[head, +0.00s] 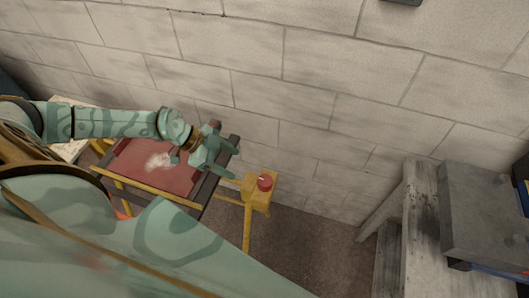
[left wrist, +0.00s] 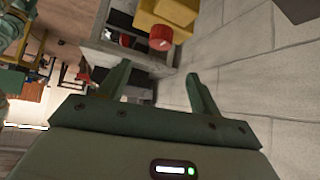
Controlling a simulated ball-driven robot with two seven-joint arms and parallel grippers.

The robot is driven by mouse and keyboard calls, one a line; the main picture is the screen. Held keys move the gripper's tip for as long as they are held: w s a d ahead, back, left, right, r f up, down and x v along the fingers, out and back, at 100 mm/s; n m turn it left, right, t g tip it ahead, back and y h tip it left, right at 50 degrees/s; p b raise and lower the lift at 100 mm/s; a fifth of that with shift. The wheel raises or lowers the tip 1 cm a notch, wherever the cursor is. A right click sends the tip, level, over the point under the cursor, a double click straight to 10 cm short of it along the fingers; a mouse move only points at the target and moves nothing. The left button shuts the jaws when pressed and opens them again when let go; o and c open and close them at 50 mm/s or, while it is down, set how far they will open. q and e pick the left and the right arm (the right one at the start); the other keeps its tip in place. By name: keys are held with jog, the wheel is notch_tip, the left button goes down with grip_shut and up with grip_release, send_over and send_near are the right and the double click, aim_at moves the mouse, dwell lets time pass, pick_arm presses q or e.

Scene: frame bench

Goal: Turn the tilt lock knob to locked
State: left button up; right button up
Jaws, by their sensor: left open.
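The tilt lock knob (head: 265,182) is a red round knob with a pale mark, on a yellow bracket (head: 256,196) at the right side of the frame bench. It also shows in the left wrist view as a red knob (left wrist: 161,37) below a yellow block (left wrist: 170,14). My left gripper (head: 230,160) is open and empty, up and to the left of the knob in the head view, apart from it. In the left wrist view its two green fingers (left wrist: 157,82) are spread, with the knob beyond them. My right gripper is not seen.
The bench's dark red panel (head: 150,168) in a dark frame lies under my left arm, on yellow legs. A block wall (head: 330,65) runs behind. A grey worn table (head: 421,225) with a grey box (head: 485,215) stands at the right, with open floor between.

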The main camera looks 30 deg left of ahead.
aim_at(264, 180)
pick_arm(q)
jog(key=b+x, duration=0.2)
jog(key=x, duration=1.2)
jog(key=shift+w+d, duration=0.1)
jog(key=shift+w, duration=0.05)
jog(key=c, duration=1)
